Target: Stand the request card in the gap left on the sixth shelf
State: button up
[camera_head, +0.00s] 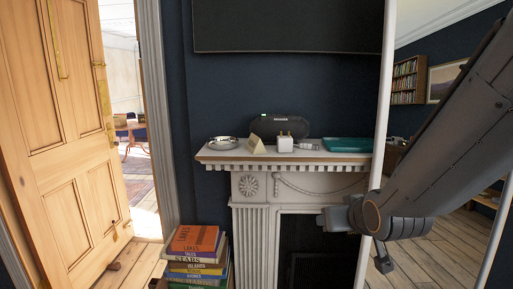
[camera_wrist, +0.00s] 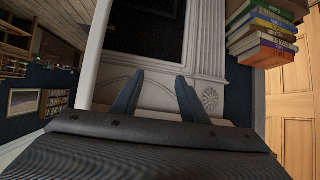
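I cannot make out a request card for certain. A small cream, wedge-shaped thing (camera_head: 257,146) stands on the mantel shelf; I cannot tell whether it is a card. A bookcase with several rows of books (camera_head: 408,81) shows small at the upper right, and also in the wrist view (camera_wrist: 55,102); no gap or sixth shelf can be told there. My gripper (camera_head: 323,219) is in front of the fireplace, below and apart from the mantel. In the wrist view its two fingers (camera_wrist: 159,78) are spread apart with nothing between them.
The mantel (camera_head: 225,158) bears a silver dish (camera_head: 223,143), black speaker (camera_head: 279,128), white plug (camera_head: 285,145) and teal tray (camera_head: 347,145). A book stack (camera_head: 196,262) stands at lower left, beside an open wooden door (camera_head: 65,130). A white-framed mirror or opening is at right.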

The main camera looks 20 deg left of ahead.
jog(key=w+a+r+n+t+y, duration=0.1)
jog(key=a+r+n+t+y, duration=0.2)
jog(key=a+r, duration=0.55)
jog(key=t+y, duration=0.1)
jog(key=y, duration=0.3)
send_near(260, 148)
jog(key=p+x, duration=0.1)
jog(key=x, duration=0.5)
jog(key=shift+a+p, duration=0.25)
jog(key=shift+p, duration=0.05)
jog(key=shift+p+x, duration=1.5)
jog(key=shift+x, duration=1.65)
jog(key=shift+w+d, duration=0.15)
jog(key=shift+d, duration=0.05)
jog(key=c, duration=0.8)
jog(key=shift+c, duration=0.2)
